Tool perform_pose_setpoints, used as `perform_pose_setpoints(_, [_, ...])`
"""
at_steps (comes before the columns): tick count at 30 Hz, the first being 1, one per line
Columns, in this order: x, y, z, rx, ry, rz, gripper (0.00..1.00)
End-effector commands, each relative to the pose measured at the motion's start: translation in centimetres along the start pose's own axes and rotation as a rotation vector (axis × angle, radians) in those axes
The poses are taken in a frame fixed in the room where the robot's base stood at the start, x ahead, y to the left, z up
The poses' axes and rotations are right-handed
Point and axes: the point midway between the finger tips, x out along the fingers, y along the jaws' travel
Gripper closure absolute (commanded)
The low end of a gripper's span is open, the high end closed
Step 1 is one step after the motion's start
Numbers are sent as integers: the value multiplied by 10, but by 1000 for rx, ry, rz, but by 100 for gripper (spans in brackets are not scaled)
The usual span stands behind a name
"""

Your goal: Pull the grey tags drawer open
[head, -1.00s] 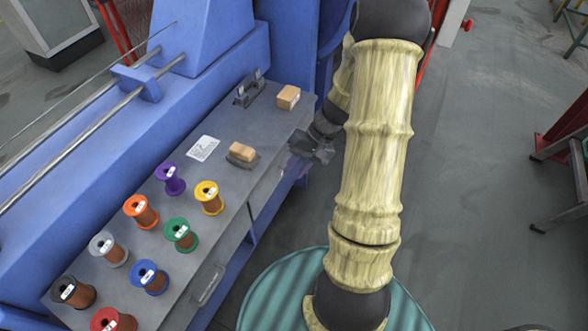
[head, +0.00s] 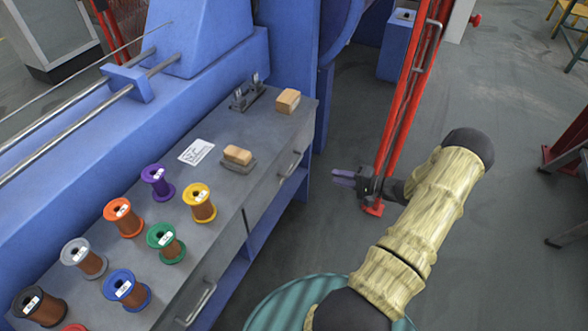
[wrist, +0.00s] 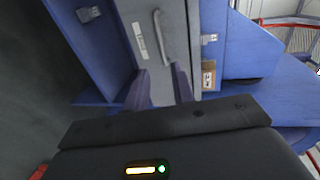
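The grey bench has a drawer front with a bar handle (head: 290,165) at its far end in the head view. In the wrist view a grey drawer front (wrist: 140,18) carries a white label, too small to read, and a metal bar handle (wrist: 161,38). The drawer looks closed, flush with the bench. My gripper (head: 338,178) is in the air to the right of the bench, pointing left towards the handle and clear of it. In the wrist view its fingers (wrist: 160,75) are apart with nothing between them, and the handle lies beyond their tips.
A second drawer handle (head: 196,303) is nearer on the bench front. Several coloured spools, a white card (head: 196,152), a block on a grey base (head: 238,156) and another wooden block (head: 288,101) stand on top. Red posts (head: 408,100) rise behind my gripper. Floor beside the bench is open.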

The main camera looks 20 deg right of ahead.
Motion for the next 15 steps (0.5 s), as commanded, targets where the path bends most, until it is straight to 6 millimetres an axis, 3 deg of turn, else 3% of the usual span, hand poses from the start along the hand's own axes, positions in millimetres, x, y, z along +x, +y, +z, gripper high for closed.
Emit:
perform_pose_setpoints(8, [17, 0, 1, 0, -4, 1, 75])
perform_pose_setpoints(15, [56, 1, 1, 1, -6, 2, 75])
